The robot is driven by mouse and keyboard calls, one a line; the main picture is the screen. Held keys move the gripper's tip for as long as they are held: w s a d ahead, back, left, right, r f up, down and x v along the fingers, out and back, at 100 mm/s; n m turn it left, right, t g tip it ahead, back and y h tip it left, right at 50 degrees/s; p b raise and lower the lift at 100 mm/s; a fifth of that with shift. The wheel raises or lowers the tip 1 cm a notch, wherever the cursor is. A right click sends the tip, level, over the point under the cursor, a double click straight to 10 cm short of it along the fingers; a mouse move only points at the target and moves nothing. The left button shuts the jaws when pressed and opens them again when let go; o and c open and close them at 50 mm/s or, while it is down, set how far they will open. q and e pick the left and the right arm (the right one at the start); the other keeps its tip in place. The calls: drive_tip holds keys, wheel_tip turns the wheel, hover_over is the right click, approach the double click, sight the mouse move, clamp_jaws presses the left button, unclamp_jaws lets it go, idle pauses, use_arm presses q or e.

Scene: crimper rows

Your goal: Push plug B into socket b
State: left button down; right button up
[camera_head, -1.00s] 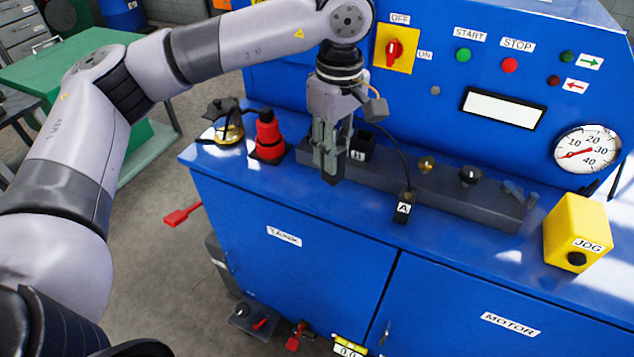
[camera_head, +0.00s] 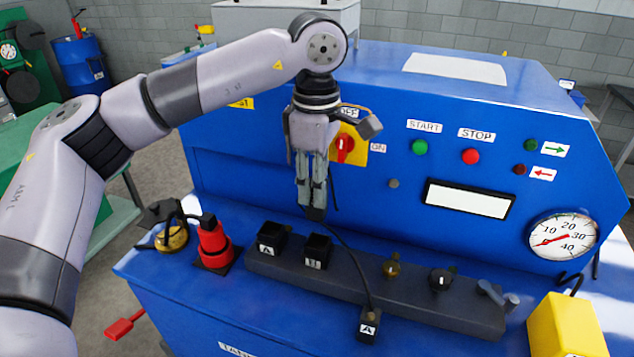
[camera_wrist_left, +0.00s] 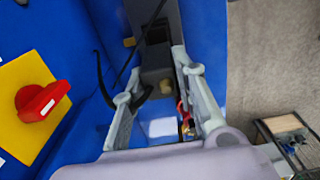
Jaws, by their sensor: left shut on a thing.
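My left gripper (camera_head: 315,205) is shut on a small dark block, seemingly plug B (camera_head: 316,214); its label is not readable. It is above the dark rail, with its tips just above and behind socket b (camera_head: 317,252) in the picture, apart from it. Socket b is a black box with a white letter label, right of the similar socket A (camera_head: 270,241). Plug A (camera_head: 368,326) is at the rail's front edge on a black cable. In the left wrist view, a dark block shows between the fingers (camera_wrist_left: 155,72); which part is the plug is unclear. My right gripper is not in view.
The grey rail (camera_head: 420,298) carries a brass knob (camera_head: 391,268) and a black knob (camera_head: 441,279). A red device (camera_head: 213,245) stands left of it, a yellow box (camera_head: 566,328) right. The blue panel with a red switch (camera_head: 344,149) rises behind.

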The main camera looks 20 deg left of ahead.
sight(318, 209)
use_arm(q)
drive_tip(key=shift+w+f, duration=0.2)
drive_tip(key=shift+w+f+b, duration=0.2)
drive_tip(key=shift+f+b, duration=0.55)
drive_tip(key=shift+f, duration=0.05)
drive_tip(key=shift+s+f+b, duration=0.1)
drive_tip(key=shift+f+b, duration=1.5)
drive_tip(key=shift+f, duration=0.45)
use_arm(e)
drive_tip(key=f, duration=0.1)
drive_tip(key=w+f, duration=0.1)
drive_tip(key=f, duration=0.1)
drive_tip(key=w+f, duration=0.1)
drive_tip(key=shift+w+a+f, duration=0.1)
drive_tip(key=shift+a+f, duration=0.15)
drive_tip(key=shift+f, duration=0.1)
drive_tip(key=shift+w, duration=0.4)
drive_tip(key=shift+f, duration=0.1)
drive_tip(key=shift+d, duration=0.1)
use_arm(q)
drive_tip(key=shift+b, duration=0.35)
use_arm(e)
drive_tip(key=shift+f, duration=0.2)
